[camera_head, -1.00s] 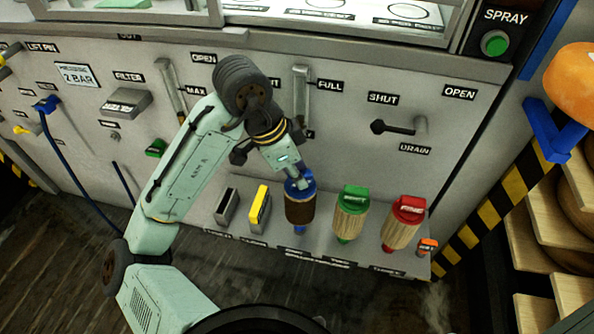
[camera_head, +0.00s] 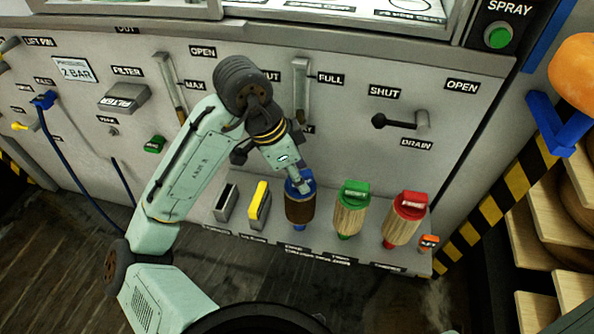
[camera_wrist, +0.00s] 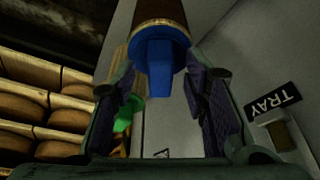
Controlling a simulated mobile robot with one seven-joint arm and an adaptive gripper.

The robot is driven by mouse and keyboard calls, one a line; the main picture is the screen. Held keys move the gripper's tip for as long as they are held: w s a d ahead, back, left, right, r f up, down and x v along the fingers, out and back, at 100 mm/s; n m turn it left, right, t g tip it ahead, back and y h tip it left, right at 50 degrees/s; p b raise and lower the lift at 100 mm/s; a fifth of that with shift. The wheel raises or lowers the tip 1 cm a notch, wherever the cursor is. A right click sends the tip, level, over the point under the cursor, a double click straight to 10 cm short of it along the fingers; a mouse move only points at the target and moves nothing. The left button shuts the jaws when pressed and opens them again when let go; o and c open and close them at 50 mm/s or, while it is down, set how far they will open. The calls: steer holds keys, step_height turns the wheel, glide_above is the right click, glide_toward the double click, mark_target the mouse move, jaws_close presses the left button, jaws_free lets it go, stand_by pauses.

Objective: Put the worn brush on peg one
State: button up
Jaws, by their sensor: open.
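A blue-ended brush (camera_head: 300,210) with dark brown bristles stands on the low ledge. Its bristles are darker than those of the green brush (camera_head: 350,215) and the red brush (camera_head: 405,220) to its right. My gripper (camera_head: 303,186) is at the blue brush's top end. In the wrist view, my gripper (camera_wrist: 162,88) is open, with a finger on either side of the brush's blue handle (camera_wrist: 160,80). Its brown bristle body (camera_wrist: 160,12) shows beyond. I cannot tell whether the fingers touch it. The pegs are not clearly visible, and the small ledge labels are unreadable.
A yellow-topped block (camera_head: 259,203) and a dark-topped block (camera_head: 226,202) stand left of the blue brush. A small orange item (camera_head: 428,243) sits at the ledge's right end. Levers, including the drain lever (camera_head: 400,122), stick out of the panel above. Shelves of cheese wheels (camera_head: 560,235) stand at right.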

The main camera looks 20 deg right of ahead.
steer(key=v, duration=1.2)
stand_by(0.4)
